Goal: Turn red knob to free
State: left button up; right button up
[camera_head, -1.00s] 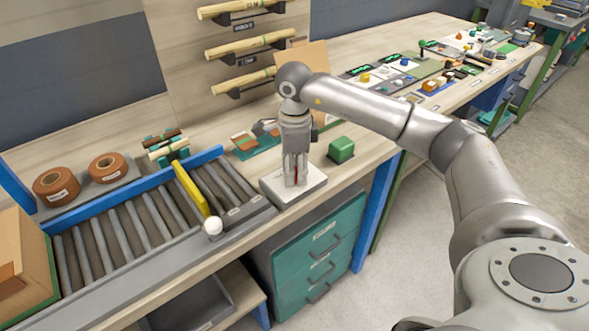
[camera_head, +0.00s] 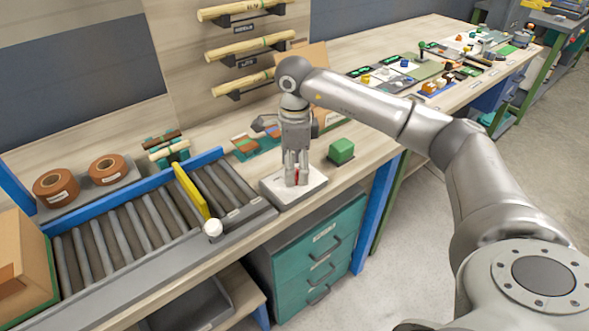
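The red knob (camera_head: 297,177) stands on a white base plate (camera_head: 312,189) at the front edge of the bench. Only a thin red strip of it shows between the fingers. My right gripper (camera_head: 296,181) points straight down over the plate, with its fingers on both sides of the knob. The fingers look close to the knob, but I cannot tell whether they press on it. The knob's marking and angle are hidden. My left gripper is not in view.
A roller conveyor (camera_head: 135,228) with a yellow bar (camera_head: 191,190) and a white ball knob (camera_head: 213,227) lies to the left. Teal drawers (camera_head: 318,245) are below. Small parts cover the far bench.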

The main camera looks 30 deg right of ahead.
notch_tip(320, 180, up, 11)
jog(key=shift+f, duration=0.2)
dwell(0.6)
